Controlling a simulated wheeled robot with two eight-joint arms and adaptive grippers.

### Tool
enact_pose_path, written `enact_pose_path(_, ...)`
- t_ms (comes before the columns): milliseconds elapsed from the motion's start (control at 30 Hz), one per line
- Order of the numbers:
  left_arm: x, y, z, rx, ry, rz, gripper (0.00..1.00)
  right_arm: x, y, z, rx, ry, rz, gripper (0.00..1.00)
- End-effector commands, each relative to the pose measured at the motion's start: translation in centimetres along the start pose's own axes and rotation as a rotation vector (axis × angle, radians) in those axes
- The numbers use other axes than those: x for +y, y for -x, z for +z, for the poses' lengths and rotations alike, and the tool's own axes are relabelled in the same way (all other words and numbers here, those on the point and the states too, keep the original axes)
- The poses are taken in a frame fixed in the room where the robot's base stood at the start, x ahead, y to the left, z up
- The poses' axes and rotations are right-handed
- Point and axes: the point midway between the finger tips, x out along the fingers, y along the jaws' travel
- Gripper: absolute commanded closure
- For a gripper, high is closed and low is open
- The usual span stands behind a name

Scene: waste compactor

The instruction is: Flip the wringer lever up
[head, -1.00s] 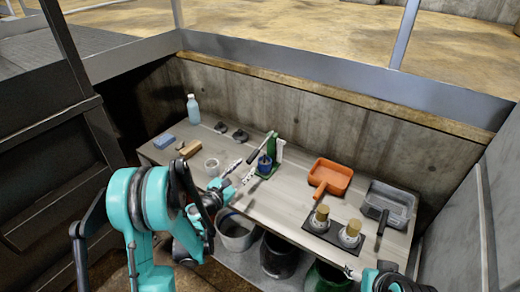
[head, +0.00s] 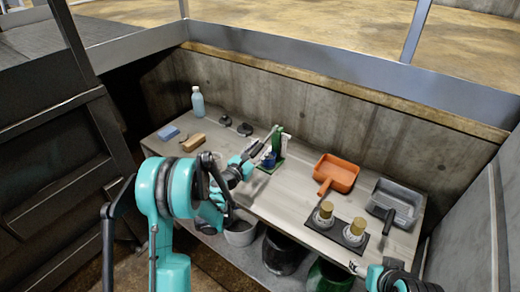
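The wringer (head: 281,146) is a green upright frame with a blue part low down, standing on the workbench near the back edge. Its dark lever (head: 266,137) slopes down to the left from the top of the frame. My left gripper (head: 257,157) is at the lever's lower left end, with its fingers close to or against it. The fingers overlap the lever and the blue part, so contact and grip cannot be told. My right gripper (head: 356,268) is low at the bench's front edge, far from the wringer, and too small to read.
On the workbench (head: 290,195) are an orange dustpan (head: 337,173), a grey pan (head: 397,201), two brass-topped jars (head: 340,224), a brush (head: 194,142), a blue sponge (head: 168,132) and a bottle (head: 197,103). Bins (head: 283,252) stand below. A concrete wall (head: 330,115) closes the back.

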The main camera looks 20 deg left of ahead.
Motion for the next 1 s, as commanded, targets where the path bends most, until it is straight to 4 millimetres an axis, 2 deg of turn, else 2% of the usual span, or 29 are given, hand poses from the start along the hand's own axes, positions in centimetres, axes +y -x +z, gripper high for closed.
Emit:
enact_pose_path(100,0.0,0.0,0.0,0.0,0.0,0.0,0.63,0.0,0.0,0.0,0.0,0.0,0.0,0.36)
enact_pose_path(233,0.0,0.0,0.0,0.0,0.0,0.0,0.98,0.0,0.0,0.0,0.0,0.0,0.0,0.36)
enact_pose_path(267,0.0,0.0,0.0,0.0,0.0,0.0,1.0,0.0,0.0,0.0,0.0,0.0,0.0,0.36)
enact_pose_path(633,0.1,0.2,0.8,0.034,-0.002,-0.006,1.0,0.0,0.8,-0.6,0.0,0.0,0.0,0.36)
enact_pose_path(1000,0.8,0.5,4.0,0.253,-0.011,-0.05,1.0,0.0,5.0,-3.5,0.0,0.0,0.0,0.36)
